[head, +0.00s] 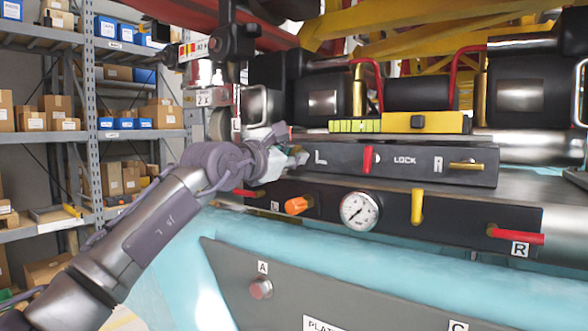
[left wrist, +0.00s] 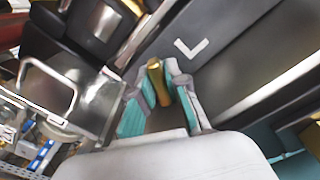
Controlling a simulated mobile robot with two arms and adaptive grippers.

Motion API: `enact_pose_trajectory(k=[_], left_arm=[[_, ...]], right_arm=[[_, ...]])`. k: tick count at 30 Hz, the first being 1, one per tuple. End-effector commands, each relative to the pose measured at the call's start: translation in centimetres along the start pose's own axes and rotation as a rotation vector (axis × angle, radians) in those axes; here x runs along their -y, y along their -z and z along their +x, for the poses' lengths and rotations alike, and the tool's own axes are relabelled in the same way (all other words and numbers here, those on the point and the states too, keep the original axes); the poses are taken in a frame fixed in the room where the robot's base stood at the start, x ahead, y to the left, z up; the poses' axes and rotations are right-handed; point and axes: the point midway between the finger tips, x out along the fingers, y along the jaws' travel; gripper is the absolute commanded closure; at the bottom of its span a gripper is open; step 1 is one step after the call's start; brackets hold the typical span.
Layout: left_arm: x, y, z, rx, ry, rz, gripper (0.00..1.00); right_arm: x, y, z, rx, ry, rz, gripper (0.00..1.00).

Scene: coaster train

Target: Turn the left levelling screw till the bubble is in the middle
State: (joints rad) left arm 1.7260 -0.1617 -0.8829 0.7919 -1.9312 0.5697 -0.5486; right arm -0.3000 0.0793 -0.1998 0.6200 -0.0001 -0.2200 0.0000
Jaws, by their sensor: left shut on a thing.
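My left gripper (head: 287,160) reaches in from the left to the dark panel (head: 345,165) beside its white L mark. In the left wrist view its fingers (left wrist: 162,100) are shut on the brass left levelling screw (left wrist: 155,72); the fingers hide this screw in the head view. The yellow spirit level (head: 440,122) lies on top above the panel, with a yellow-green vial (head: 355,126) at its left. The bubble's place in the vial is too small to tell. The brass right screw (head: 467,166) is beside the R mark. My right gripper is not in view.
A red lock lever (head: 368,159) sits mid-panel. Below are an orange knob (head: 297,205), a round gauge (head: 359,211), a yellow lever (head: 417,205) and a red handle (head: 517,236). Shelves with boxes (head: 130,125) stand at the left.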

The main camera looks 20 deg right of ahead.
Motion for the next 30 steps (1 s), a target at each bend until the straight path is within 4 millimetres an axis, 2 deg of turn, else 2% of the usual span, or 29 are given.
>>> enact_pose_trajectory(k=[3,15,21,30], left_arm=[[0.3,0.4,0.1,-0.003,0.001,-0.109,1.0],[0.2,0.4,0.1,-0.005,0.001,-0.462,1.0],[0.2,0.3,0.1,-0.005,0.001,-0.587,1.0],[0.1,0.2,0.1,-0.006,0.001,-0.685,1.0]], right_arm=[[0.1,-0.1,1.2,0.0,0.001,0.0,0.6],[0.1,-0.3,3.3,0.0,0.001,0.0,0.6],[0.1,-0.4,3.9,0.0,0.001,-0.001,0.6],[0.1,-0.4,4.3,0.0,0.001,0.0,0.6]])
